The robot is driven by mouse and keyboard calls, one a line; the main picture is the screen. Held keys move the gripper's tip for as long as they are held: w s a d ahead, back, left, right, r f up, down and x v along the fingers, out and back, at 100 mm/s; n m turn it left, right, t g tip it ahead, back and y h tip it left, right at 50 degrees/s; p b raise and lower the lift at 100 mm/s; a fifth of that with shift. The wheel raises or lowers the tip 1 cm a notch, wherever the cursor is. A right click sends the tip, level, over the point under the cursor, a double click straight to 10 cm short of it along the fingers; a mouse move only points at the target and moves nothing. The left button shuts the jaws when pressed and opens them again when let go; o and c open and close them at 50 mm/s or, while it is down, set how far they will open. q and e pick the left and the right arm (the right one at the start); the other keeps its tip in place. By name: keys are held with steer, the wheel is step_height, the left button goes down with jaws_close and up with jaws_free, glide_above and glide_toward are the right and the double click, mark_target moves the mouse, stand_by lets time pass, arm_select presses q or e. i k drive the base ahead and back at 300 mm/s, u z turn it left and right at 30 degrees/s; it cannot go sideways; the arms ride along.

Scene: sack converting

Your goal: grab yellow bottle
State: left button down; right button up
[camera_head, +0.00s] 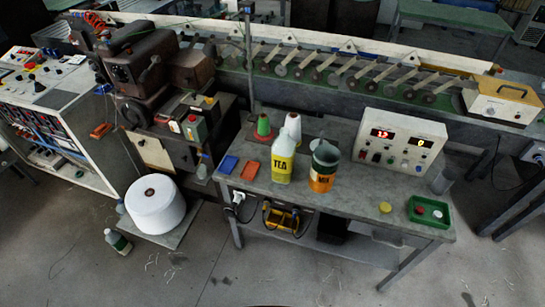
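A yellow bottle (282,160) with a pale upper part and the dark letters "TEA" stands upright on the grey workbench (345,212), left of its middle. An orange container (323,168) with a dark open top stands just to its right, apart from it. A white cone (293,124) stands behind the bottle and is partly hidden by it. Neither of my grippers shows in the head view.
A blue tray (228,164) and an orange tray (250,170) lie left of the bottle. A control box (399,141) stands at the back right. A green tray (430,212) and a yellow disc (385,207) lie at the right. A large white spool (156,205) stands on the left. The bench's front middle is clear.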

mark_target(284, 148)
steer(key=k, duration=1.3)
steer(key=z, duration=0.55)
steer(key=i, duration=0.55)
steer(key=z, duration=0.5)
steer(key=i, duration=1.35)
steer(key=u, duration=0.7)
